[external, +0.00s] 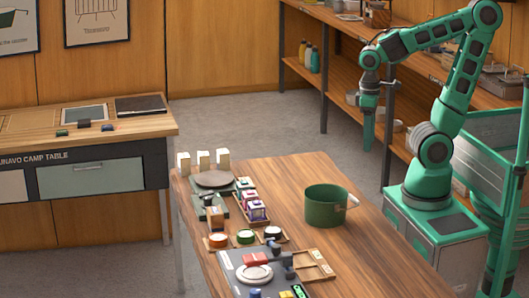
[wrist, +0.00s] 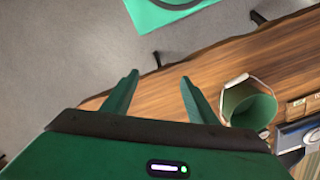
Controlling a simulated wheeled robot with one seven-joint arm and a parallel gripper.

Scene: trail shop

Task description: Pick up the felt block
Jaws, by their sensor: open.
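I cannot tell for sure which thing is the felt block. A small red block (external: 256,259) lies at the front of the wooden table (external: 285,185), by a round white dish (external: 254,274). Several small dark blocks (external: 84,124) sit on the camp table (external: 70,154) at the left. My gripper (external: 367,146) points down, high beyond the wooden table's right side, apart from everything on it. In the wrist view my gripper (wrist: 159,80) has its two fingers spread, with nothing between them.
A green pot (external: 326,206) with a handle stands on the wooden table; it also shows in the wrist view (wrist: 237,105). White cartons (external: 203,160), a grey plate (external: 214,179) and small jars (external: 245,237) crowd the table's left side. Shelves (external: 340,75) stand behind my arm.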

